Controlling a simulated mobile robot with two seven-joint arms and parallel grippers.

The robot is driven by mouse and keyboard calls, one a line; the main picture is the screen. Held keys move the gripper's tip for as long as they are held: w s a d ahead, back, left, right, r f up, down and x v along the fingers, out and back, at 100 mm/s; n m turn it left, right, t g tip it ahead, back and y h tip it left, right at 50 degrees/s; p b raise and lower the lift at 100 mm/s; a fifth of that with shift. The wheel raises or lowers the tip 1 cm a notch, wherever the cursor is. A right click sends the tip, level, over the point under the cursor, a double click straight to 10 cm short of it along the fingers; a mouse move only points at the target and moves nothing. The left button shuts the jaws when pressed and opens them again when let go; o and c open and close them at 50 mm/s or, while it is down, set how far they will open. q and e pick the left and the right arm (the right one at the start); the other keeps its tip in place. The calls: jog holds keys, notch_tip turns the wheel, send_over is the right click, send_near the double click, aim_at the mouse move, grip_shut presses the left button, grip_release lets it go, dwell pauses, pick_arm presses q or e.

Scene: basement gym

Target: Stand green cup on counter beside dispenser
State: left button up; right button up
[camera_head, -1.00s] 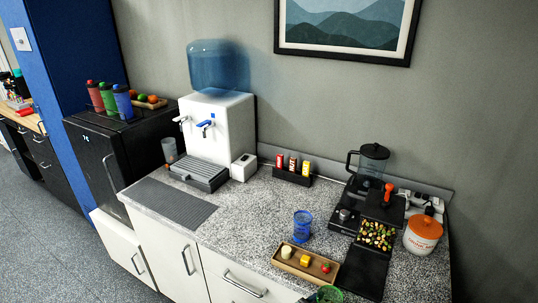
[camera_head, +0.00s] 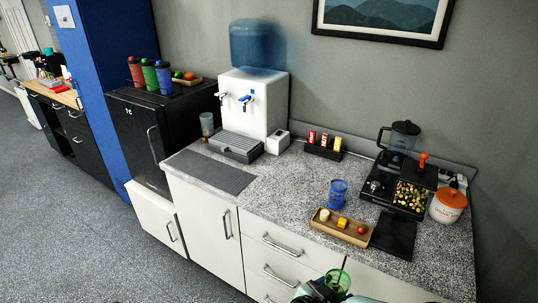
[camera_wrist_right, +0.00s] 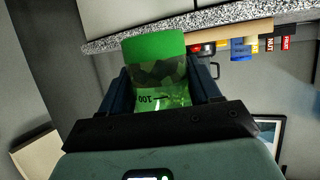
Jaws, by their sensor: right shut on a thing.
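The green cup (camera_head: 338,281) is at the bottom of the head view, in front of the counter's drawers. My right gripper (camera_head: 326,287) is shut on it. In the right wrist view the green cup (camera_wrist_right: 158,75) sits between the two dark fingers of my right gripper (camera_wrist_right: 160,92), with a "100" mark on its side. The white water dispenser (camera_head: 253,104) with a blue bottle stands at the back left of the speckled counter (camera_head: 275,195), well away from the cup. My left gripper is not in view.
A dark grey mat (camera_head: 212,171) lies in front of the dispenser. A blue cup (camera_head: 338,193) stands behind a wooden tray (camera_head: 322,226) of small items. A blender (camera_head: 400,140) and an orange-lidded jar (camera_head: 448,205) are at the right. The middle counter is clear.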

jog(key=w+r+n+t+y, duration=0.1)
jog(key=w+n+t+y, duration=0.3)
jog(key=w+n+y, duration=0.35)
jog(key=s+f+n+t+y, duration=0.1)
jog(key=s+f, duration=0.4)
jog(key=f, duration=0.6)
jog(key=shift+s+d+f+n+y, duration=0.3)
jog(key=shift+d+f+n+y, duration=0.1)
jog(key=shift+n+y, duration=0.55)
